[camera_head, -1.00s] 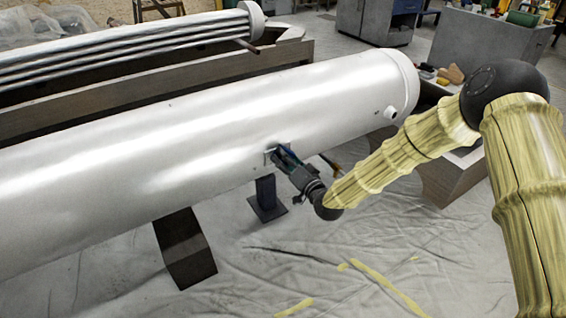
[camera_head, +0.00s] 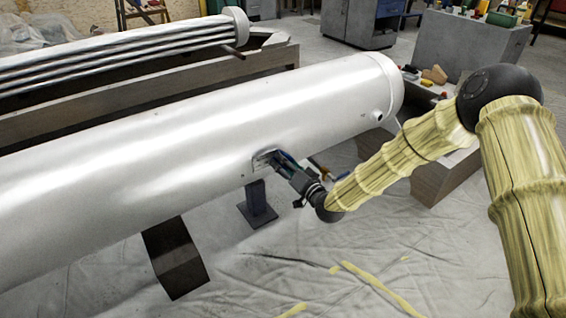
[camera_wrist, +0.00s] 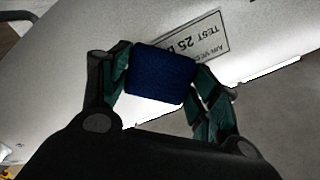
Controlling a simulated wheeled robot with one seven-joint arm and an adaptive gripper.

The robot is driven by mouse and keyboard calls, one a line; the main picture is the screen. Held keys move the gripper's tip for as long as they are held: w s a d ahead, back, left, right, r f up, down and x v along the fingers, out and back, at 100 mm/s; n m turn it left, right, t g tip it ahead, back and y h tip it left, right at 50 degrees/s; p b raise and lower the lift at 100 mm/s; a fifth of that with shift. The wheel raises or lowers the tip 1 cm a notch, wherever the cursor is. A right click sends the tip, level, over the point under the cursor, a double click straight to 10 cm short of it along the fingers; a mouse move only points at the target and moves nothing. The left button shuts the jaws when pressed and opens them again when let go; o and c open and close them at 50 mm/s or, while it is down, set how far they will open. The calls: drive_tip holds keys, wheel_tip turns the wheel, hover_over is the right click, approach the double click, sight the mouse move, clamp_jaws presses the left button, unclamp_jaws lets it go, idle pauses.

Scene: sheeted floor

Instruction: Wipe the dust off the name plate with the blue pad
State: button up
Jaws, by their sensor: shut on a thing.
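My gripper (camera_wrist: 160,85) is shut on the blue pad (camera_wrist: 160,74), with a green finger on each side of it. The name plate (camera_wrist: 212,38) is a pale, black-bordered label with dark printing, upside down in the wrist view. It is on the side of the silver tank (camera_head: 150,140). The pad hides the left part of the plate in the wrist view. I cannot tell whether the pad touches it. In the head view, my gripper (camera_head: 280,163) is right beside the plate (camera_head: 262,157), partly covering it. Dust cannot be made out clearly.
The tank stands on dark supports (camera_head: 175,258) above the sheeted floor (camera_head: 400,265). A small valve-like fitting (camera_head: 322,170) shows behind my gripper. A tube bundle (camera_head: 120,50) lies behind the tank. A grey bench (camera_head: 470,50) stands at the back right. The front floor is mostly clear.

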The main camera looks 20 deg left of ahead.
drive_tip(key=shift+p+v, duration=0.7)
drive_tip(key=shift+v, duration=1.7)
drive_tip(key=shift+s, duration=0.1)
drive_tip(key=shift+p+v, duration=0.5)
drive_tip(key=shift+v, duration=0.9)
